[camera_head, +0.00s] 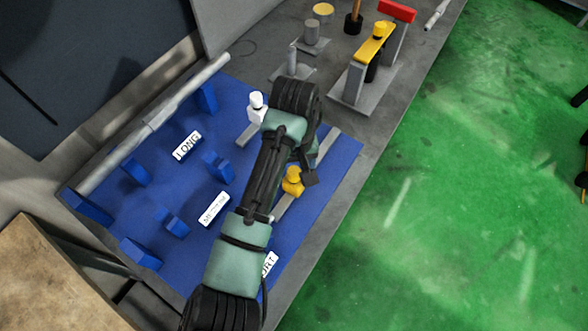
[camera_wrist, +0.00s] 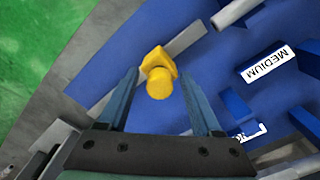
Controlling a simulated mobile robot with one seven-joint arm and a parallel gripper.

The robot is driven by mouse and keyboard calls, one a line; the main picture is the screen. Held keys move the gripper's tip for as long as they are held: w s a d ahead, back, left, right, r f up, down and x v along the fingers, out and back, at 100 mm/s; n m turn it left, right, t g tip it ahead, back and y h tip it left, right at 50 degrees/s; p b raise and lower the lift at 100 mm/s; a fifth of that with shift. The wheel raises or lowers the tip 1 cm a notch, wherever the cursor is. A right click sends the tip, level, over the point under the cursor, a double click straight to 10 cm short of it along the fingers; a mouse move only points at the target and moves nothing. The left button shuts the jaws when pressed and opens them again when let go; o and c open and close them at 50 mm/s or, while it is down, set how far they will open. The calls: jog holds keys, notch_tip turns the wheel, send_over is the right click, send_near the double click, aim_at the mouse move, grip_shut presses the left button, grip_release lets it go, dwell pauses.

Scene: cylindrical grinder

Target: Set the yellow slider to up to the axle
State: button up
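The yellow slider (camera_head: 292,181) sits on a grey rail (camera_head: 322,152) on the blue board (camera_head: 190,240) in the head view. In the wrist view the slider (camera_wrist: 159,79) shows between and just beyond the fingertips, with the rail (camera_wrist: 186,38) running up to the right. My gripper (camera_wrist: 165,85) is open, with a finger on either side of the slider and a gap on both sides. In the head view my arm hides part of the rail, and a dark gripper part is right beside the slider. The long grey axle (camera_head: 150,125) lies along the board's far left edge.
A white slider (camera_head: 257,106) stands on another rail. Blue blocks (camera_head: 219,167) and labels LONG (camera_head: 187,146) and MEDIUM (camera_wrist: 267,64) are on the board. A yellow-topped, red-ended fixture (camera_head: 372,57) stands behind. Green floor (camera_head: 470,180) is open at right.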

grip_shut()
dwell(1.3)
